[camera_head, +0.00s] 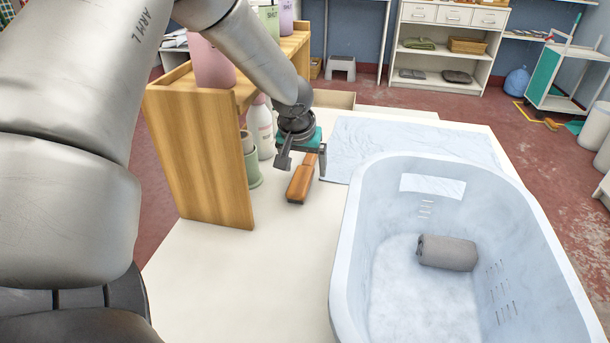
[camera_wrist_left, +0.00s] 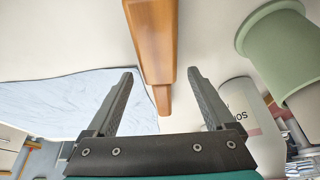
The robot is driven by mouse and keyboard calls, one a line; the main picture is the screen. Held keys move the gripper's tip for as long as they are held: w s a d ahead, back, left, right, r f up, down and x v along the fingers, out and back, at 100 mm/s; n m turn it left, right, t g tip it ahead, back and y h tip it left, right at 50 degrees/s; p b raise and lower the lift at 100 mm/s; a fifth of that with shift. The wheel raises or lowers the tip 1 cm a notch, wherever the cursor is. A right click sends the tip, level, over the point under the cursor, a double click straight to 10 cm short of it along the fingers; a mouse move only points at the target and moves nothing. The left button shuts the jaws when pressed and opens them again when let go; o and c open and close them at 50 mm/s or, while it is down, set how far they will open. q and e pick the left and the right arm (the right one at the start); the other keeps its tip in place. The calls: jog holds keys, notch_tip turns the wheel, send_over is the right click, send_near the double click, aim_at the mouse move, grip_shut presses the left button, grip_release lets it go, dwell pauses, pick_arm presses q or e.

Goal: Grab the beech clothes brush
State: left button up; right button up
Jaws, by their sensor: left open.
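The beech clothes brush (camera_head: 299,185) lies on the white table, between the wooden shelf unit and the tub. My left gripper (camera_head: 303,166) is open above the brush's far end, with one finger to each side of it in the picture. In the left wrist view the brush (camera_wrist_left: 153,42) runs from the top edge down between the open fingers of the gripper (camera_wrist_left: 162,73), touching neither finger in the picture. I cannot tell the exact height of the fingertips above it. My right gripper is not in view.
The wooden shelf (camera_head: 200,150) stands left of the brush, with a green pot (camera_head: 253,170) and a white bottle (camera_head: 262,130) near it. A pale blue cloth (camera_head: 400,140) lies behind. A large tub (camera_head: 345,270) holding a grey roll (camera_head: 447,253) stands right. The table in front is clear.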

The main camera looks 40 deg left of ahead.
pick_arm(q)
jog(key=shift+c, duration=0.2)
grip_shut()
dwell(0.5)
